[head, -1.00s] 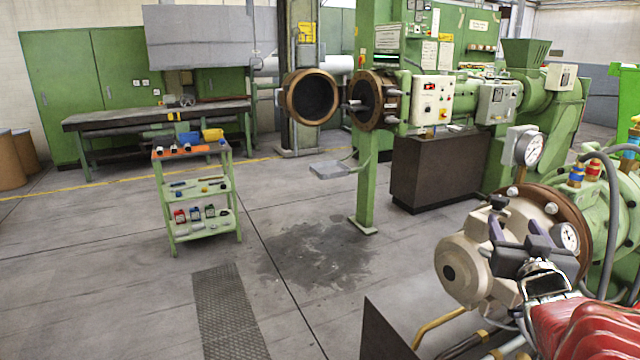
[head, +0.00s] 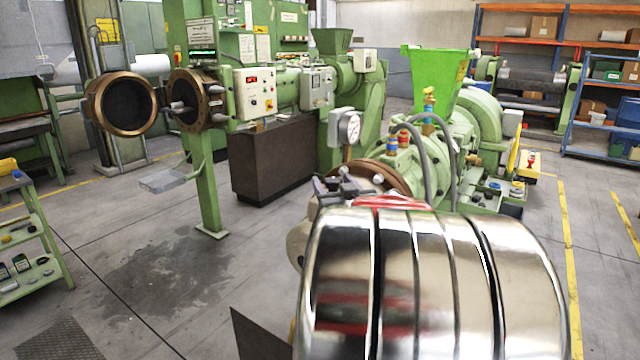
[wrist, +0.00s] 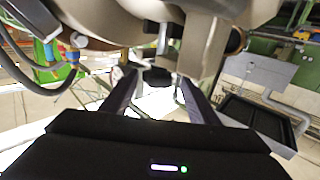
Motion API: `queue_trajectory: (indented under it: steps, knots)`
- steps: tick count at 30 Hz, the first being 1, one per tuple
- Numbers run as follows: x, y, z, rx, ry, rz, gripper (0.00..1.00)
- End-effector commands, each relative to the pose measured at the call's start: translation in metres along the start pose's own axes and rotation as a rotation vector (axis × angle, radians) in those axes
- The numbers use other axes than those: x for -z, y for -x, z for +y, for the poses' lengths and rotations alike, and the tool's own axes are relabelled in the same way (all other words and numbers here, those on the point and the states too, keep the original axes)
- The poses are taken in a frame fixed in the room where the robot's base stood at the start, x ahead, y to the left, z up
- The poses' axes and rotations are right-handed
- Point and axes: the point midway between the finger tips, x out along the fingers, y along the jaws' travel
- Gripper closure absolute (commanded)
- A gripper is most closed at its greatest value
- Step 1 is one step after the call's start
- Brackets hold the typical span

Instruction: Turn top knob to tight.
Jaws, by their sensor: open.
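The green extruder (head: 470,165) in the head view has a beige round end piece with a brown flange (head: 385,175), mostly hidden behind my arm. In the wrist view the beige end piece (wrist: 110,20) fills the top. A small dark knob-like part (wrist: 157,77) shows below it, between the fingers of my gripper (wrist: 157,90) in the picture. The fingers are apart, and I cannot tell whether they touch it. Which part is the top knob, and its setting, is not clear.
A pressure gauge (head: 348,127) stands beside the flange. Red and blue valve caps (head: 404,138) and grey hoses (head: 447,140) are close behind. A second extruder (head: 290,90) stands at the back. A tool trolley (head: 35,245) is at the left.

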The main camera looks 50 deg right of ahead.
Motion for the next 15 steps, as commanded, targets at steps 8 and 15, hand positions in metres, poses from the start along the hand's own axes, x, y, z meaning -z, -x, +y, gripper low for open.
queue_trajectory:
  steps: [8, 15]
  knots:
    - [0.0, 0.002, 0.0062, -0.011, 0.0, 0.0, 0.51]
    - [0.0, 0.0024, 0.0072, -0.013, 0.0, 0.0, 0.68]
